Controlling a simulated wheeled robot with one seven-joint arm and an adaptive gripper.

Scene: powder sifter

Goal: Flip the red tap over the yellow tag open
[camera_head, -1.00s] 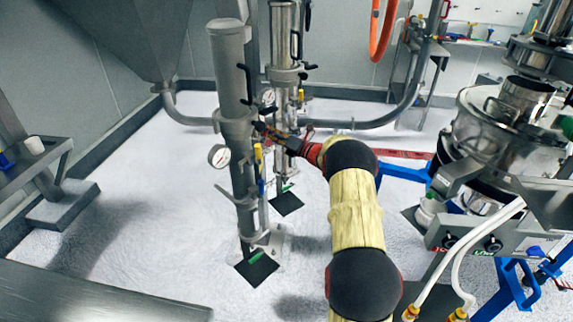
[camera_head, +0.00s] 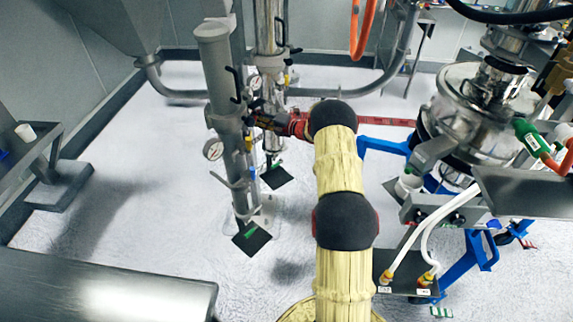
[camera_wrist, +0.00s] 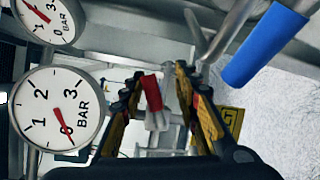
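The red tap (camera_wrist: 152,92) is a small red handle in the wrist view, with a pale metal stem below it. It appears between the two fingers of my gripper (camera_wrist: 158,82), which stand apart on either side. I cannot tell how deep it lies between them, and no contact shows. A yellow tag (camera_wrist: 232,120) with dark marks is right of the right finger, partly hidden by it. In the head view my gripper (camera_head: 257,120) is against the grey vertical pipe (camera_head: 218,90), and the red tap cannot be made out there.
A white pressure gauge (camera_wrist: 58,108) is close at the left in the wrist view, with another above it. A blue handle (camera_wrist: 262,45) is at upper right. In the head view a steel table (camera_head: 100,285) stands front left and the sifter (camera_head: 480,110) stands right.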

